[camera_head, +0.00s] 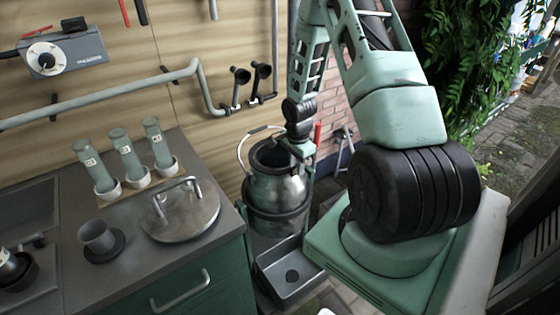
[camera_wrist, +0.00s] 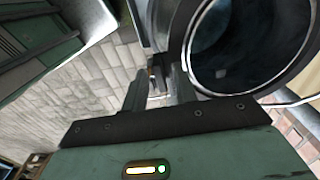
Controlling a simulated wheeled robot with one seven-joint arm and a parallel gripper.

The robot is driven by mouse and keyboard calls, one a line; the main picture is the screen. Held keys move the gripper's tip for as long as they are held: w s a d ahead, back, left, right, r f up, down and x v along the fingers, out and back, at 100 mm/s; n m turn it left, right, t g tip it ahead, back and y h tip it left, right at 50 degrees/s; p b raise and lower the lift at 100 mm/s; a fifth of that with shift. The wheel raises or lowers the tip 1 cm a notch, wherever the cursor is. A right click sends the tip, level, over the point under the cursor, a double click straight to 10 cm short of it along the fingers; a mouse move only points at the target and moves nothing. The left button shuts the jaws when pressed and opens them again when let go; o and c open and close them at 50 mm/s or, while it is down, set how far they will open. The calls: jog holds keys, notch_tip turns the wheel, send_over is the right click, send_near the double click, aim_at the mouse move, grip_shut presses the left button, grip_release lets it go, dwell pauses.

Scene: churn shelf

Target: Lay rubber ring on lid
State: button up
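The lid (camera_head: 180,212) is a round grey metal disc with a bar handle, lying on the counter. A dark ring (camera_head: 270,156) lines the mouth of the metal churn (camera_head: 277,190); I take it for the rubber ring, but cannot tell it surely from the churn's own rim. In the wrist view the dark ring (camera_wrist: 197,62) circles the churn's opening on the right. My gripper (camera_wrist: 157,80) is beside the churn's mouth, with a gap between its fingers and floor showing through. I see nothing held in it. In the head view my gripper (camera_head: 302,148) is at the churn's right rim.
The churn's bail handle (camera_head: 241,150) stands up at its left. Several glass tubes (camera_head: 130,155) stand in holders at the counter's back, and a grey cup (camera_head: 97,236) stands left of the lid. A metal tray (camera_head: 292,272) is below the churn. Pipes run along the wall.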

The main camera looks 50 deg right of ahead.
grip_shut()
jog(key=shift+r+p, duration=2.4)
jog(key=shift+r, duration=0.65)
jog(key=shift+s, duration=0.1)
